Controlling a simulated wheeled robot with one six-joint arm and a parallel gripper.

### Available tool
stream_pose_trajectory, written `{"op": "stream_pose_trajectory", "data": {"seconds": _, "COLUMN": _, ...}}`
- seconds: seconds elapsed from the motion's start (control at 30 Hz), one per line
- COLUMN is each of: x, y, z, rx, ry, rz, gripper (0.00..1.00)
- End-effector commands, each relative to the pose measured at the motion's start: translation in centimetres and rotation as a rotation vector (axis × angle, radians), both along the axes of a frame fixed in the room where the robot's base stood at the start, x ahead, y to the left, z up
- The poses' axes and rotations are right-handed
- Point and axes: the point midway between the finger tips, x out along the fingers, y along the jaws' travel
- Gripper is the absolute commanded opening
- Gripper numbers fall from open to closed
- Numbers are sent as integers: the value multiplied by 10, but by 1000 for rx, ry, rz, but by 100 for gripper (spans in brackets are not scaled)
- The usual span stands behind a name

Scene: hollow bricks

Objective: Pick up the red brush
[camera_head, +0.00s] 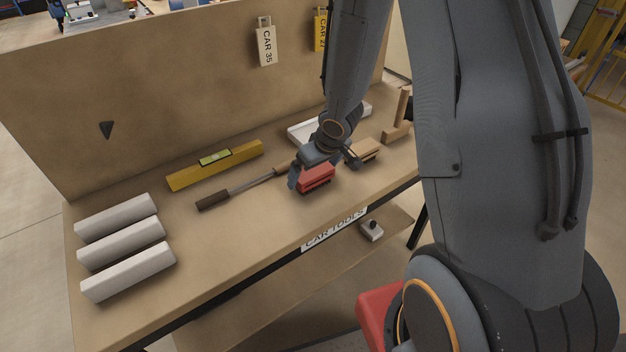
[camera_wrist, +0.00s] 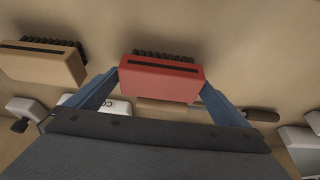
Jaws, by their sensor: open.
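The red brush (camera_head: 316,178) lies near the front edge of the workbench, with dark bristles along one side. In the wrist view the red brush (camera_wrist: 162,78) sits between the two blue-grey fingers of my gripper (camera_wrist: 163,88), whose tips are at its left and right ends. In the head view my gripper (camera_head: 300,178) is down at the brush, and the arm hides part of it. The jaws are open around the brush. I cannot tell whether the fingertips touch it.
A tan brush (camera_head: 364,151) lies to the right of the red one. A long-handled tool (camera_head: 240,187) and a yellow level (camera_head: 215,165) lie to the left. Several white bars (camera_head: 120,248) lie at the left end. The back panel (camera_head: 180,90) rises behind the bench.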

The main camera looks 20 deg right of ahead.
Motion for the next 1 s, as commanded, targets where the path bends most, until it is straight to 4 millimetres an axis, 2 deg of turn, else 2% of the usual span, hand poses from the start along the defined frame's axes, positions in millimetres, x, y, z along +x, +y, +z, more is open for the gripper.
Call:
{"op": "stream_pose_trajectory", "data": {"seconds": 0.2, "x": 0, "y": 0, "z": 0, "rx": 0, "ry": 0, "rz": 0, "gripper": 100}}
{"op": "stream_pose_trajectory", "data": {"seconds": 0.43, "x": 0, "y": 0, "z": 0, "rx": 0, "ry": -1, "rz": 0, "gripper": 65}}
{"op": "stream_pose_trajectory", "data": {"seconds": 0.77, "x": 0, "y": 0, "z": 7, "rx": -1, "ry": -1, "rz": 0, "gripper": 65}}
{"op": "stream_pose_trajectory", "data": {"seconds": 1.0, "x": -1, "y": 0, "z": 41, "rx": -1, "ry": -2, "rz": 1, "gripper": 65}}
